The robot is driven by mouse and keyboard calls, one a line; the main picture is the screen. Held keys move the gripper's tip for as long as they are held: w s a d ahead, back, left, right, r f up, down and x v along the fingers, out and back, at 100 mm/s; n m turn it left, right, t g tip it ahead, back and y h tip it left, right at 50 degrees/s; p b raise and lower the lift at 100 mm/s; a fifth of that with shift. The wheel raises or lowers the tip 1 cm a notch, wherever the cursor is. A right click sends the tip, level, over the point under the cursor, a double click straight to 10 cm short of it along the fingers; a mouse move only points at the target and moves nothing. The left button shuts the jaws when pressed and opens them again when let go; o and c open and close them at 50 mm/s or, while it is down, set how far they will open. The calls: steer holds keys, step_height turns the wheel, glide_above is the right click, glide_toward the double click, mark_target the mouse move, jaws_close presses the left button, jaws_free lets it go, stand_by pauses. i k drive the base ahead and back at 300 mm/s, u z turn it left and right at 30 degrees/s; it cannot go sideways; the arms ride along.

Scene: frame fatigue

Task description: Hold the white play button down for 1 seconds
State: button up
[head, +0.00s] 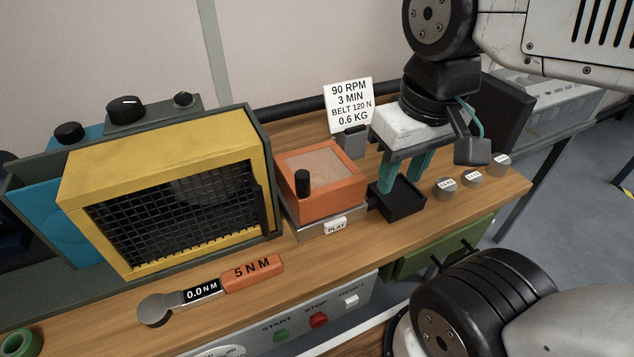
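The white play button (336,226), marked PLAY, is on the front of a grey base (315,229) under an orange box (335,200). The box has a pale top panel and a black knob (302,183). My gripper (400,182) points down with its two teal fingers apart and nothing visible between them. It is to the right of the orange box, over or just behind a small black tray (402,206), and up and right of the play button. The button is unobstructed. I cannot tell whether the fingertips touch the tray.
A yellow caged machine (165,165) stands left of the orange box. A sign (350,105) stands behind it. A torque wrench (252,271) lies at the front left of the wooden bench. Several small weights (445,188) stand to the right. The bench in front of the play button is clear.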

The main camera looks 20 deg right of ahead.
mark_target(330, 227)
steer(key=z, duration=0.85)
steer(key=k, duration=1.8)
steer(key=u, duration=0.75)
steer(key=i, duration=1)
steer(key=u, duration=0.05)
